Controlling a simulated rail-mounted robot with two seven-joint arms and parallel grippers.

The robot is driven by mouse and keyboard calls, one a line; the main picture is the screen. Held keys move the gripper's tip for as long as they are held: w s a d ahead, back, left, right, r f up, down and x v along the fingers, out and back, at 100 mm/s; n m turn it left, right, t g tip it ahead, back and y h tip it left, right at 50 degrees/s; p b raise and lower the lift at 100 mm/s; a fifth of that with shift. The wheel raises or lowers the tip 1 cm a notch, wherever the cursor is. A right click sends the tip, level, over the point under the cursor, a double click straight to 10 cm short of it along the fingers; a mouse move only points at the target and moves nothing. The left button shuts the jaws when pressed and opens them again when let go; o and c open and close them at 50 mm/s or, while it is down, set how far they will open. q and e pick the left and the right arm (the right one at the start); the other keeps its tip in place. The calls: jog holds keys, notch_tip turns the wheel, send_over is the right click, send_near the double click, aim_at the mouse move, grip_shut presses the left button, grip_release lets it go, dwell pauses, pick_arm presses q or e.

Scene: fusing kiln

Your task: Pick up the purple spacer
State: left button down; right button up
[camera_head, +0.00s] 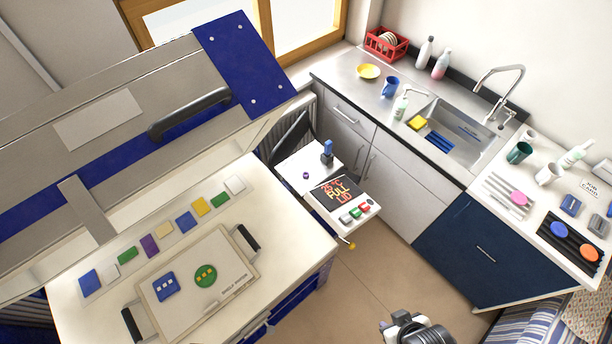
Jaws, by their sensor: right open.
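A small purple piece (306,175), which looks like the purple spacer, sits on the white top of the kiln's control box (292,170), left of a blue-topped knob or switch (327,152). My right gripper (402,328) shows at the bottom edge, well below and right of the purple piece and apart from it. It is open, and nothing shows held in it. A flat purple tile (149,245) lies in a row of coloured tiles on the kiln bed. My left gripper is not in view.
The kiln lid (130,130) stands raised at the left. A shelf with handles (190,285) carries a blue and a green piece. The control box has a lit display (337,193) and buttons. A sink counter (370,95) runs behind. Open floor (350,285) lies between.

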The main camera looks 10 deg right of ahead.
dwell(0.3)
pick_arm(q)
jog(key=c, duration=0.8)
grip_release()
